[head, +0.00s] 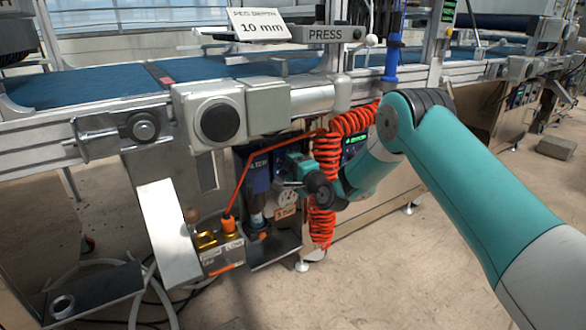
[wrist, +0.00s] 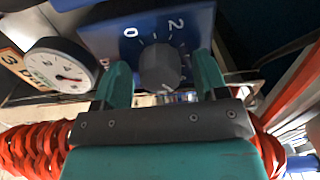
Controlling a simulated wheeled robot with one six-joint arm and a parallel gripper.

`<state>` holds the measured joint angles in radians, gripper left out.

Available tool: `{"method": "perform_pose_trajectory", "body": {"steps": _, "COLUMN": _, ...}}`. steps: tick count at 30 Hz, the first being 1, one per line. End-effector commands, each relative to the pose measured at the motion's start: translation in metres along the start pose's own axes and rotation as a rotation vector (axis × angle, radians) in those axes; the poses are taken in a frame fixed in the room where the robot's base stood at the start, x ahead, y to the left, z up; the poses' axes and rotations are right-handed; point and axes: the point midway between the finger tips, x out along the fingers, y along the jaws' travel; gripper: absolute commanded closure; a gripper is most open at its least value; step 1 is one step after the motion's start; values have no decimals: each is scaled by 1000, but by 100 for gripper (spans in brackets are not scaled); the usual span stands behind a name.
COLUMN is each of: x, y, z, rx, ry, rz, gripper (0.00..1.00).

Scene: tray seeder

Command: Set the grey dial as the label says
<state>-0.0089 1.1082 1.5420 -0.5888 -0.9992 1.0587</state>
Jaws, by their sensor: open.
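In the wrist view, the grey dial (wrist: 160,66) is a ribbed knob on a blue housing (wrist: 105,36). White marks and the numerals 0 and 2 stand around it; a lower numeral is partly hidden, and I cannot read its pointer. My gripper (wrist: 161,72) is open, with one teal finger on each side of the dial; contact is not clear. In the head view my gripper (head: 294,164) is at the blue unit and hides the dial. A small tag (head: 285,212), apparently reading "3 bar", hangs below a round gauge (head: 287,197).
The gauge (wrist: 62,65) has a red needle in the wrist view. An orange coiled hose (head: 322,230) hangs close to my wrist. A sign (head: 260,25) reads "10 mm" above the blue belt (head: 80,88). Open floor lies at front right.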

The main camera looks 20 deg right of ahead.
Motion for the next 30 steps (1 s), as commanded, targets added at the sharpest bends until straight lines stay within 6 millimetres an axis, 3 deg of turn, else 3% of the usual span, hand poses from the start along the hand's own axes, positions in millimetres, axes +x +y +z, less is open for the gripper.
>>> {"method": "perform_pose_trajectory", "body": {"steps": 3, "x": 0, "y": 0, "z": 0, "rx": 0, "ry": 0, "rz": 0, "gripper": 34}}
{"method": "perform_pose_trajectory", "body": {"steps": 4, "x": 0, "y": 0, "z": 0, "rx": 0, "ry": 0, "rz": 0, "gripper": 38}}
{"method": "perform_pose_trajectory", "body": {"steps": 10, "x": 0, "y": 0, "z": 0, "rx": 0, "ry": 0, "rz": 0, "gripper": 83}}
{"method": "perform_pose_trajectory", "body": {"steps": 20, "x": -1, "y": 1, "z": 0, "rx": -35, "ry": 0, "rz": 1, "gripper": 83}}
{"method": "perform_pose_trajectory", "body": {"steps": 30, "x": -1, "y": 2, "z": 0, "rx": -252, "ry": 0, "rz": 1, "gripper": 83}}
